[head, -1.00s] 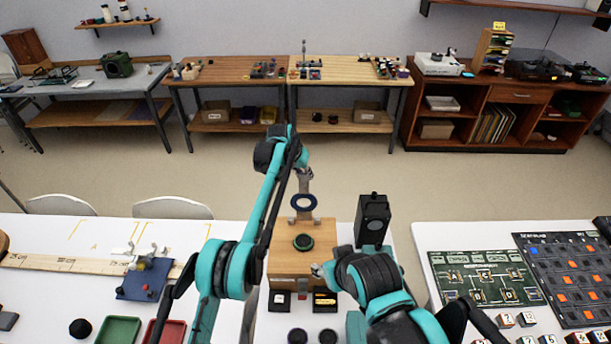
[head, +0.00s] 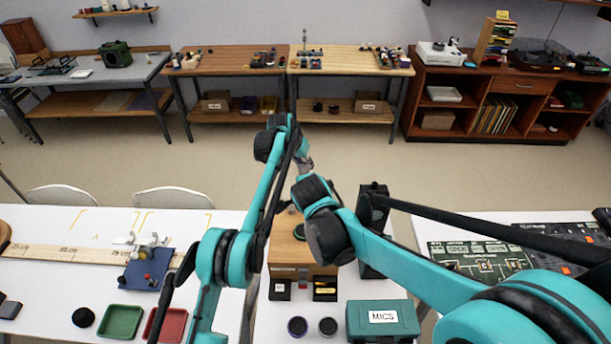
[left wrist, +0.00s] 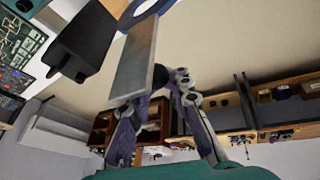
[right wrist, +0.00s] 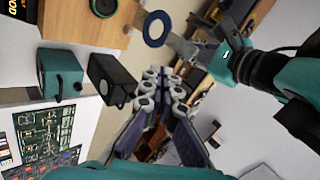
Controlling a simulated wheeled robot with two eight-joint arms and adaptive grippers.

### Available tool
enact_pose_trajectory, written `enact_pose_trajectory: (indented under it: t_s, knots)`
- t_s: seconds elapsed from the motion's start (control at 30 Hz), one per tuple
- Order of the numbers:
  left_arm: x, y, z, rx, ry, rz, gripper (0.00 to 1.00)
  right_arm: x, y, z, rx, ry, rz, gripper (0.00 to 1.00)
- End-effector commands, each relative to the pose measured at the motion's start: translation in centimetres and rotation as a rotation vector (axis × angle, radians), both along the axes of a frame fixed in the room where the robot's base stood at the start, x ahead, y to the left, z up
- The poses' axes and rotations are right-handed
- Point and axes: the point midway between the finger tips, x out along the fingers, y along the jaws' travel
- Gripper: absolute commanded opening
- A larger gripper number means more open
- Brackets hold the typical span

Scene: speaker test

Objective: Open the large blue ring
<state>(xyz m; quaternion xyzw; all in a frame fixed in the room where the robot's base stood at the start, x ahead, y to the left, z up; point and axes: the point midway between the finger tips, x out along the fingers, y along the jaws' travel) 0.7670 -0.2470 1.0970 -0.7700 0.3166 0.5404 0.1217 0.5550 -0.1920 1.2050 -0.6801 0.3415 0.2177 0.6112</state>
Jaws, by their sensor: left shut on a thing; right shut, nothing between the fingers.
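The large blue ring (right wrist: 146,28) stands by the edge of a wooden box (right wrist: 75,20) in the right wrist view; part of it shows in the left wrist view (left wrist: 128,22). In the head view my right arm hides it. My left gripper (left wrist: 160,78) is shut on a flat grey metal plate (left wrist: 135,60). The plate reaches close to the ring; I cannot tell whether they are joined. My right gripper (right wrist: 165,80) is shut and empty, apart from the ring. My right arm hides it in the head view.
The box's front (head: 290,270) and a green ring on top (head: 300,231) show in the head view. A black speaker (head: 372,240) stands right of the box. A teal MICS case (head: 382,318) and two dark round pieces are in front. Floor lies open behind.

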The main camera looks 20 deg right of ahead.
Motion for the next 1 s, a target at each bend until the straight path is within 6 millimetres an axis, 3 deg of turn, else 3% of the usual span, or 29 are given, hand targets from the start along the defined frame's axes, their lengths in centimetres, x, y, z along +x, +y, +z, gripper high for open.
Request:
enact_pose_trajectory:
  t_s: [0.1,0.3,0.47,0.9,1.0]
  knots:
    - [0.3,0.7,-0.5,0.012,0.001,0.004,0.00,1.8,0.2,-0.8,0.079,-0.043,-0.103,0.00]
    - [0.3,0.7,-0.5,0.012,0.001,0.004,0.00,3.2,0.2,-1.5,0.144,-0.077,-0.184,0.00]
    - [0.2,0.7,-0.5,0.012,0.001,0.004,0.00,4.4,-0.1,-2.6,0.150,-0.080,-0.190,0.00]
    - [0.3,0.7,-0.5,0.012,0.001,0.004,0.00,10.0,-2.0,-8.3,0.149,-0.079,-0.190,0.00]
    - [0.3,0.7,-0.5,0.012,0.001,0.004,0.00,11.5,-2.5,-8.4,0.148,-0.079,-0.188,0.00]
